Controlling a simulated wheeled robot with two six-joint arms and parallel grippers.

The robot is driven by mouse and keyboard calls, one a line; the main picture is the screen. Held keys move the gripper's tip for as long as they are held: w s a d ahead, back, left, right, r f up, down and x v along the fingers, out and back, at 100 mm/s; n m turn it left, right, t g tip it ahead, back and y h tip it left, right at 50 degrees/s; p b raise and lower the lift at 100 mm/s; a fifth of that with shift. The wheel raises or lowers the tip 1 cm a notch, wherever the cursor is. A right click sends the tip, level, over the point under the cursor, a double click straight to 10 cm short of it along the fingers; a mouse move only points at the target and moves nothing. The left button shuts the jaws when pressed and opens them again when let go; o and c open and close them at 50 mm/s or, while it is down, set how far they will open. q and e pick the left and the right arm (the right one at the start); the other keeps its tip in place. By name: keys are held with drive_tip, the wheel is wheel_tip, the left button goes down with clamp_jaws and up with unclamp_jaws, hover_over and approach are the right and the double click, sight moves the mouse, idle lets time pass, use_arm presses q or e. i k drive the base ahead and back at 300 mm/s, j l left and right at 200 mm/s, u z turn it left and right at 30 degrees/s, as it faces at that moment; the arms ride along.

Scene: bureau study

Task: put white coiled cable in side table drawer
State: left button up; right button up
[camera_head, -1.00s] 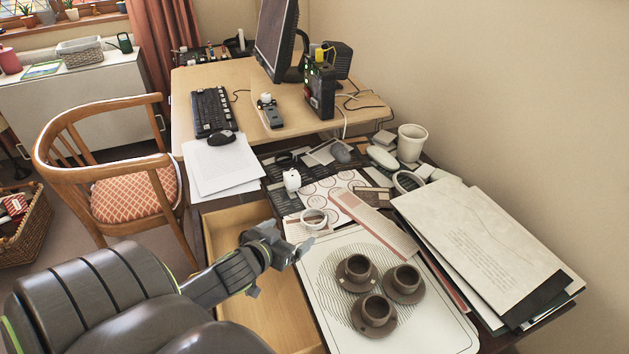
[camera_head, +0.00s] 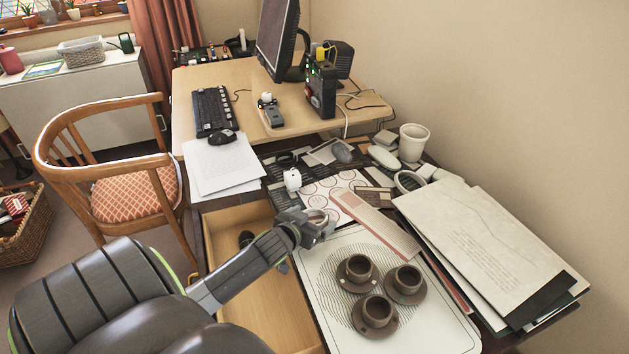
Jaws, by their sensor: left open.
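The white coiled cable (camera_head: 316,215) is a small pale ring near the front edge of the side table, partly hidden behind my left gripper (camera_head: 321,228). My left gripper is open, with its fingers at the near side of the ring; I cannot tell whether they touch it. The side table drawer (camera_head: 232,220) is pulled open below and left of the tabletop, under my left forearm. My right gripper is not in view.
A white tray (camera_head: 420,325) with three brown cups on saucers stands right of the gripper. Papers (camera_head: 490,240) are stacked at the right. A chair (camera_head: 125,195) stands left.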

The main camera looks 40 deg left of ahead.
sight(270, 282)
drive_tip(key=l+u, duration=0.35)
drive_tip(key=k+l+u, duration=0.2)
drive_tip(key=l+u, duration=0.15)
drive_tip(key=k+l+u, duration=0.15)
drive_tip(key=l+u, duration=0.2)
drive_tip(key=l, duration=0.15)
